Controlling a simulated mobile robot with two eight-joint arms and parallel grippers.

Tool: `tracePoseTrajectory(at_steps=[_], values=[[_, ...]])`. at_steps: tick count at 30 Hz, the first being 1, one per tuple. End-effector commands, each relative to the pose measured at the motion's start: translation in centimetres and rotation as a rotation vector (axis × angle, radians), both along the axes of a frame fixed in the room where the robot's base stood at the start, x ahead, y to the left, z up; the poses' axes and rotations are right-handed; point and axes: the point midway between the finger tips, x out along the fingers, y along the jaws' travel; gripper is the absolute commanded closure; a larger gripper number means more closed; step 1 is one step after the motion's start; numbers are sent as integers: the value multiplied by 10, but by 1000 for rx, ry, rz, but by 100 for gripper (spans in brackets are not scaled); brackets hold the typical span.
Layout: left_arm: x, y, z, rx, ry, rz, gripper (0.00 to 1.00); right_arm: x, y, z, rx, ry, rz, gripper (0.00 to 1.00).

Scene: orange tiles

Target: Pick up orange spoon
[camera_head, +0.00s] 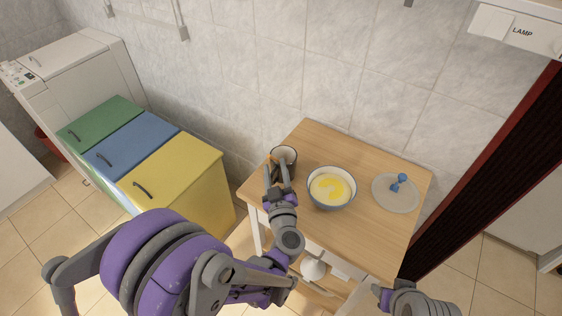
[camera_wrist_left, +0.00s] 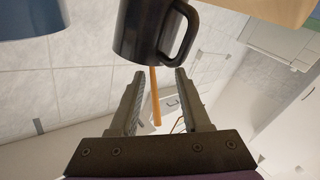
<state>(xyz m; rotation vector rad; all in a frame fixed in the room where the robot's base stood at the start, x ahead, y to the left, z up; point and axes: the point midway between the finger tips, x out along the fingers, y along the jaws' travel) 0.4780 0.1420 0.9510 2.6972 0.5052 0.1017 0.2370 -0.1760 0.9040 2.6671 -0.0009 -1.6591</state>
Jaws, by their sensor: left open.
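In the left wrist view a thin orange stick, the orange spoon's handle (camera_wrist_left: 155,95), runs from the rim of a dark mug (camera_wrist_left: 140,32) to between my left fingers. The spoon's other end is hidden by the mug. My left gripper (camera_wrist_left: 158,80) is open, one finger on each side of the handle. In the head view the left gripper (camera_head: 274,174) is at the near side of the mug (camera_head: 285,154) on the table's left part and hides some of it. I cannot make out the spoon there.
The wooden table (camera_head: 345,240) also holds a blue bowl (camera_head: 334,202) with yellow and white contents right of the mug, and a pale round disc (camera_head: 395,200) with a blue knob. Yellow, blue and green bins (camera_head: 175,170) stand left. A tiled wall is behind.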

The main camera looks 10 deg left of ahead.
Motion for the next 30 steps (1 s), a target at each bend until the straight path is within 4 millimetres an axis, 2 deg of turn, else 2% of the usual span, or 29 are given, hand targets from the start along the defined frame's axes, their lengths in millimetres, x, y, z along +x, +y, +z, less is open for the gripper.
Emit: tracePoseTrajectory(at_steps=[5, 11, 15, 23, 26, 30], values=[[13, 4, 2, 0, -1, -1, 53, 1, 0, 5, 0, -2, 0, 50], [42, 11, 11, 1, -2, 0, 53, 6, 0, 21, 0, -11, 0, 50], [56, 16, 9, 2, -1, -1, 53, 7, 0, 24, 0, -13, 0, 50], [59, 17, 7, 1, 0, -2, 53, 7, 0, 24, 0, -13, 0, 50], [58, 17, 7, 1, 0, -2, 67, 7, 0, 24, 0, -13, 0, 50], [58, 17, 7, 1, -1, -3, 92, 7, 0, 24, 0, -13, 0, 50]])
